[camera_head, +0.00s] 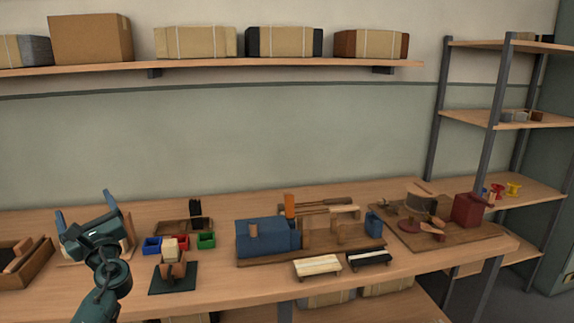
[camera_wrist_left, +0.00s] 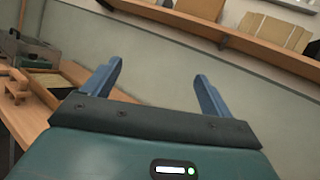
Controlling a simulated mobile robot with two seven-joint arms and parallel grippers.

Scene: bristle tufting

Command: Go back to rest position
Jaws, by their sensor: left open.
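My left gripper (camera_head: 84,207) is above the left part of the workbench (camera_head: 225,290) in the head view, its fingers pointing up and away. In the left wrist view the two blue fingers (camera_wrist_left: 155,90) stand wide apart with nothing between them. The gripper is open, empty and apart from the things on the bench. It partly hides a wooden frame or tray behind it. My right gripper is in neither view.
A wooden box (camera_head: 30,268) stands left of my arm. Right of it are blue (camera_head: 152,246), red and green bins and a dark mat (camera_head: 160,285) with a small wooden fixture. A blue machine (camera_head: 262,238) and two brushes lie further right. A wall shelf (camera_head: 220,67) holds boxes.

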